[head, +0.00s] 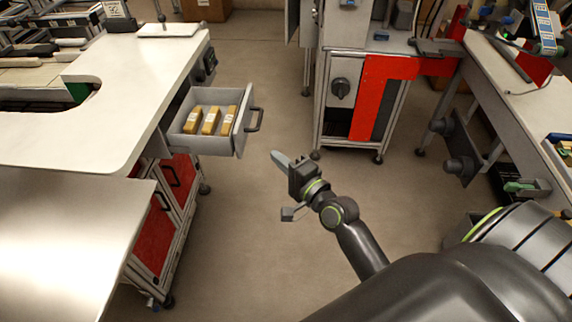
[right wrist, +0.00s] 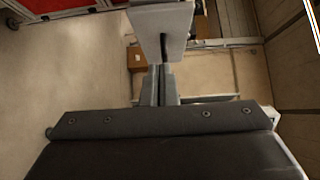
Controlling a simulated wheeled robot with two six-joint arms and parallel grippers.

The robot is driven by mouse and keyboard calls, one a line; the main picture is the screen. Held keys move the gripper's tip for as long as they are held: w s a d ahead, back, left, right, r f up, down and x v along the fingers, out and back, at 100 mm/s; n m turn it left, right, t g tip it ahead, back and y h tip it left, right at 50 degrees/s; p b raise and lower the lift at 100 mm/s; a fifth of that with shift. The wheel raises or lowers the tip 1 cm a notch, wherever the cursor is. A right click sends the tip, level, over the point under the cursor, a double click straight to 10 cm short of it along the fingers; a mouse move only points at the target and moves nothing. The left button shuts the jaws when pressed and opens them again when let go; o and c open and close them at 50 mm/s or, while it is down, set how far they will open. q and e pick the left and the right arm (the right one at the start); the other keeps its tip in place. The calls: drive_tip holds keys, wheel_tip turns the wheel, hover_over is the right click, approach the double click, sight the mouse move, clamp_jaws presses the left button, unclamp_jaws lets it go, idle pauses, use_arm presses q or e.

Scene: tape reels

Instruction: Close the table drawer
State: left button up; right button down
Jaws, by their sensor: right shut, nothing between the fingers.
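The table drawer (head: 183,146) is pulled out from the side of the white table (head: 130,75) in the head view. It has a grey front with a dark handle (head: 255,119) facing right, and holds three yellow-brown packages (head: 210,121). My right gripper (head: 278,158) is shut and empty, to the right of the drawer front and a little lower in the picture, apart from it. In the right wrist view the shut fingers (right wrist: 160,80) point toward a pale panel (right wrist: 165,28), which looks like the drawer front. My left gripper is in neither view.
A lower metal surface (head: 65,235) and a red-doored cabinet (head: 155,235) stand at the left. A machine with a red panel (head: 370,95) stands behind, and another workbench (head: 510,90) is at the right. The floor (head: 235,235) between them is clear.

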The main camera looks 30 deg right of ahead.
sight(242, 139)
drive_tip(key=w+a, duration=0.1)
drive_tip(key=w, duration=0.1)
drive_tip(key=w+a, duration=0.1)
drive_tip(key=w, duration=0.1)
drive_tip(key=w+a, duration=0.1)
drive_tip(key=w, duration=0.1)
drive_tip(key=shift+w+a, duration=0.1)
drive_tip(key=shift+w, duration=0.05)
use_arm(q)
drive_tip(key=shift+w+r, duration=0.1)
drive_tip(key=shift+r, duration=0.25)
use_arm(e)
drive_tip(key=shift+w+a, duration=0.3)
drive_tip(key=shift+a, duration=0.2)
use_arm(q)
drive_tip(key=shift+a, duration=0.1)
use_arm(e)
drive_tip(key=shift+w, duration=0.1)
